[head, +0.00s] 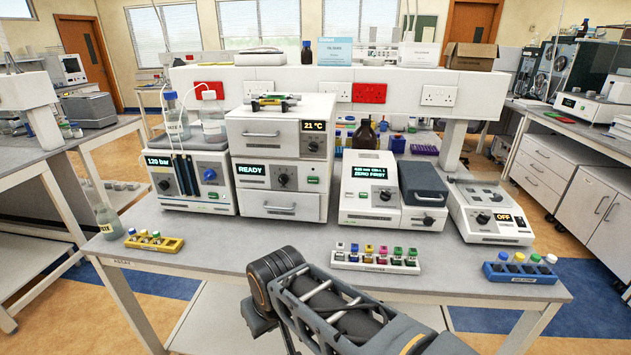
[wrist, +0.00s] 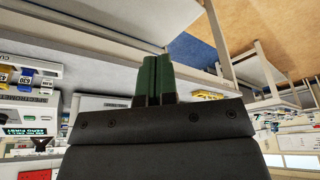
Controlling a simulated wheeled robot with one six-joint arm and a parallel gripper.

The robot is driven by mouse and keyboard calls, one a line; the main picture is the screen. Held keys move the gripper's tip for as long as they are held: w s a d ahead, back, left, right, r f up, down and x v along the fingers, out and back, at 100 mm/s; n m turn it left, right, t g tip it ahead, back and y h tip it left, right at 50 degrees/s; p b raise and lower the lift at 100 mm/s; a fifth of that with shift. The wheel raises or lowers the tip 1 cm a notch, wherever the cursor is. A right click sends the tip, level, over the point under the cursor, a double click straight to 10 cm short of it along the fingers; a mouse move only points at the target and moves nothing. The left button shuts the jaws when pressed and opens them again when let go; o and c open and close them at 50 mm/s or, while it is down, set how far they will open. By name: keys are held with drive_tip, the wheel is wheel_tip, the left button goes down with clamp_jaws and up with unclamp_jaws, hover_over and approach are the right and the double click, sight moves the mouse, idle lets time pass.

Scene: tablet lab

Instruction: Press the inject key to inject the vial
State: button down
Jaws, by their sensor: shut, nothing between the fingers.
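A white stacked instrument (head: 277,165) stands at the back of the bench, left of centre in the head view. Its middle module shows READY on a display (head: 251,170), with a dark round knob and a small green key (head: 312,180) to the right. I cannot read which key is marked inject. My gripper (wrist: 154,62) shows in the wrist view with its two green fingers shut together and empty. It points over the bench's front edge, apart from the instrument. My arm crosses the front of the bench in the head view; the gripper is not clear there.
A pump unit (head: 188,183) reading 120 bar stands left of the stack. Other instruments (head: 371,190) stand to its right. A yellow vial rack (head: 154,242), a white rack (head: 375,262) and a blue rack (head: 520,273) line the front. Bare bench lies before the stack.

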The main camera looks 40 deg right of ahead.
sight(313, 180)
drive_tip(key=w+d+r+m+t+y+b, duration=0.1)
drive_tip(key=w+d+r+m+t, duration=0.2)
drive_tip(key=w+m, duration=0.35)
drive_tip(key=w+d+r+m+t+y+b, duration=0.1)
drive_tip(key=w+d+m+t+y+b, duration=0.1)
drive_tip(key=w+d+m, duration=0.45)
drive_tip(key=w+d+r+m+t+h, duration=0.1)
drive_tip(key=w+d+m+t+h, duration=0.1)
drive_tip(key=w+d+m, duration=0.2)
drive_tip(key=w+d+r+m+t+h+b, duration=0.1)
drive_tip(key=w+d+m+t+h, duration=0.1)
drive_tip(key=d+m, duration=0.3)
drive_tip(key=w+d, duration=0.1)
drive_tip(key=d, duration=0.3)
drive_tip(key=shift+w+d+r+m, duration=0.3)
drive_tip(key=shift+w+d+r, duration=0.05)
drive_tip(key=shift+w, duration=0.05)
drive_tip(key=w+d+p, duration=0.3)
drive_tip(key=w+d, duration=0.3)
drive_tip(key=shift+w, duration=0.15)
drive_tip(key=shift+w+d, duration=0.1)
idle(0.8)
